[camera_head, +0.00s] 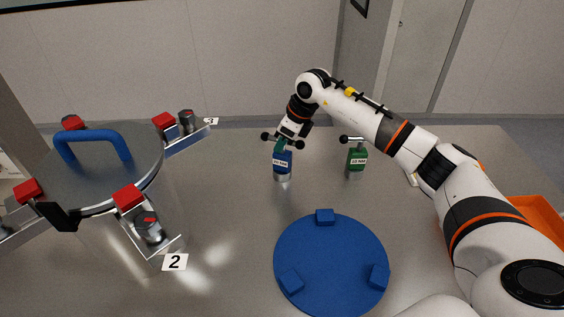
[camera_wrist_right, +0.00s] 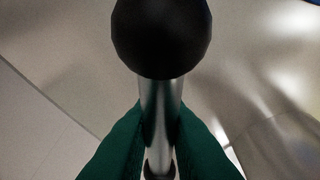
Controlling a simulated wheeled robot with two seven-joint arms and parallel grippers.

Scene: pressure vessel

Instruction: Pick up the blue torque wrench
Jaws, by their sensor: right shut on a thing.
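The blue torque wrench (camera_head: 282,162) has a blue labelled body, a metal lower end and a crossbar with black ball ends. It stands upright on the table in the head view. My right gripper (camera_head: 281,145) comes down on it from above, with green fingers shut on its top. In the right wrist view, the green fingers (camera_wrist_right: 160,140) close on the metal bar (camera_wrist_right: 159,105), behind a large black ball (camera_wrist_right: 162,35). Whether the wrench's lower end touches the table is hard to tell. My left gripper is not in view.
A green wrench (camera_head: 357,158) stands to the right of the blue one. A round blue plate (camera_head: 330,265) with blocks lies in front. A metal vessel (camera_head: 110,165) with a blue handle and red clamps stands at left. An orange bin (camera_head: 540,217) is at right.

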